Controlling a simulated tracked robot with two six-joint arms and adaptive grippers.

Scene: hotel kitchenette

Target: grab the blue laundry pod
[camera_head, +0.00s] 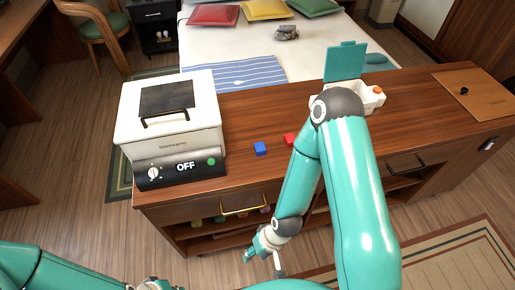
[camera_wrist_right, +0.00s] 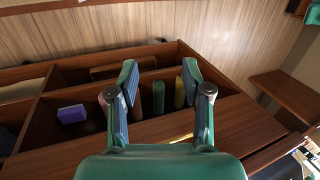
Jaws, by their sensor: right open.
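My right gripper (camera_head: 263,260) is low in front of the counter, well below and apart from the blue cube. In the right wrist view the right gripper (camera_wrist_right: 160,78) is open with nothing between its fingers, facing an open shelf compartment. The blue cube is not seen there. My left arm shows at the lower left; its fingers are out of view.
The white appliance (camera_head: 170,115) marked OFF stands on the counter's left. A white open box (camera_head: 368,97) with a teal lid stands behind my right arm. The shelf (camera_head: 205,243) below holds several coloured items, including a purple block (camera_wrist_right: 72,114). Bare counter lies before the cubes.

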